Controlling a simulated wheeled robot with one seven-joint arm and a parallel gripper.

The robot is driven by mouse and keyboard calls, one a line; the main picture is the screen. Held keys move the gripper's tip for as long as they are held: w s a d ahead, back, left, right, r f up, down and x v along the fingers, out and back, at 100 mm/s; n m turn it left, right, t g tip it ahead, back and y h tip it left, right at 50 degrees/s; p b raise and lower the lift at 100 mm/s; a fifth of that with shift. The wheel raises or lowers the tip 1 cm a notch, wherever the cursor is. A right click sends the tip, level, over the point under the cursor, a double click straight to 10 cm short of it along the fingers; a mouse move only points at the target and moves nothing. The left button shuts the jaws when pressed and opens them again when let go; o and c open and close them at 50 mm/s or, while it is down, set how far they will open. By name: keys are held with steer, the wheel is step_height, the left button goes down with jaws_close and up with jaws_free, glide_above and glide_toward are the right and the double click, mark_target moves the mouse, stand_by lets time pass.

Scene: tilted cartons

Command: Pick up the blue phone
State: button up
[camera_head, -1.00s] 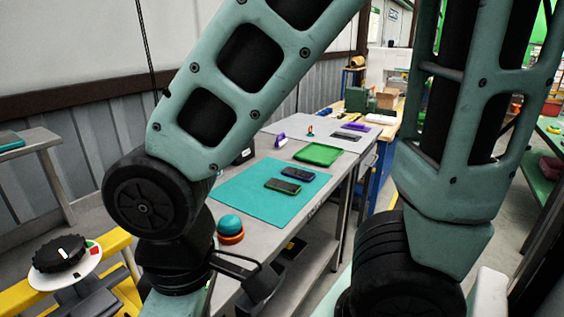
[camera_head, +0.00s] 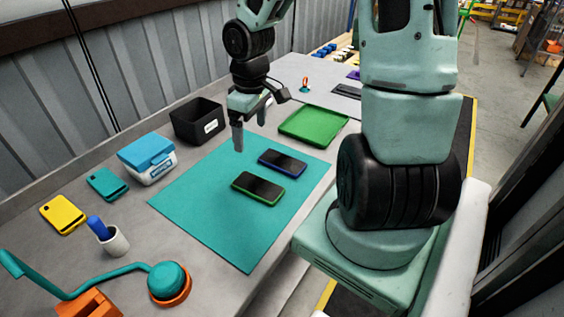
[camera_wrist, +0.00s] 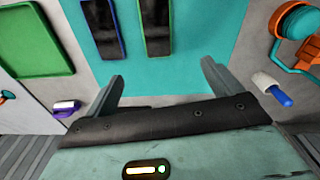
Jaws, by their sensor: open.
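The blue phone (camera_head: 283,162), dark-screened with a blue-violet edge, lies flat on the teal mat (camera_head: 205,190). Beside it, nearer the camera, lies a similar phone with a green edge (camera_head: 258,188). My gripper (camera_head: 249,127) is open and empty above the mat's far part, to the left of and beyond the blue phone, not touching it. In the wrist view, the blue phone (camera_wrist: 103,28) is at the top left, cut off by the frame edge, and the green-edged phone (camera_wrist: 157,27) is right of it. Both lie beyond the open fingers (camera_wrist: 162,74).
Teal (camera_head: 106,184) and yellow (camera_head: 63,214) phones, a cup (camera_head: 114,241) and an orange-and-teal device (camera_head: 168,283) are nearer.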

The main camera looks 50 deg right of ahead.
steer(key=s+d+f+m, duration=0.1)
steer(key=s+d+m, duration=0.1)
steer(key=d, duration=1.1)
steer(key=t+b, duration=0.1)
steer(key=b, duration=0.2)
glide_above(282, 161)
steer(key=s, duration=0.2)
steer(key=f, duration=1.2)
steer(key=shift+w+d+f, duration=0.2)
steer(key=shift+w, duration=0.05)
steer(key=f, duration=0.2)
steer(key=w+f+b, duration=0.1)
steer(key=f, duration=0.2)
steer(key=shift+w+a, duration=0.1)
steer(key=shift+a, duration=0.05)
steer(key=c, duration=1.2)
